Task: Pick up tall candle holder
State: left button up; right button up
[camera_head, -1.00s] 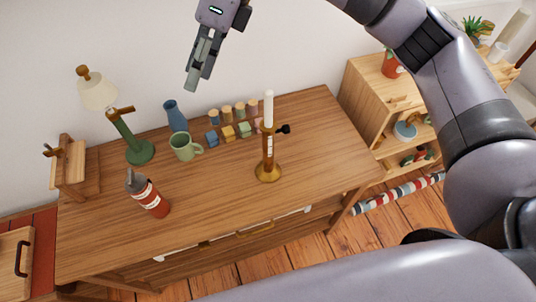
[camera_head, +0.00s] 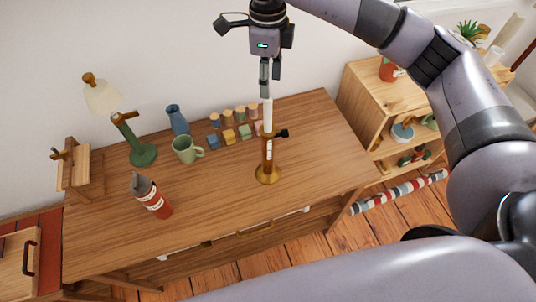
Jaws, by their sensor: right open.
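The tall candle holder (camera_head: 268,160) stands upright on the wooden desk (camera_head: 225,215), right of the middle. It has a round brass base, a brown and gold stem with a white label, a dark side knob, and a white candle (camera_head: 267,110) on top. My right gripper (camera_head: 265,93) points down at the top of the candle. Its fingers overlap the candle's upper end in the picture; I cannot tell whether they touch it or are only in front of or behind it. The gripper is open. My left gripper is not in view.
On the desk are a green lamp (camera_head: 143,155), a blue vase (camera_head: 177,120), a green mug (camera_head: 184,150), several small coloured blocks (camera_head: 229,137) and a red-labelled bottle (camera_head: 152,197). A wooden shelf (camera_head: 360,90) stands at right. The desk front is clear.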

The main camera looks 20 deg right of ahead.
aim_at(269, 100)
jog(key=shift+f, duration=0.5)
jog(key=f+p, duration=0.1)
jog(key=f, duration=0.1)
jog(key=s+f+p, duration=0.1)
jog(key=f+p, duration=0.1)
jog(key=shift+p, duration=0.3)
jog(key=shift+w+f, duration=0.1)
jog(key=shift+f, duration=0.45)
grip_shut()
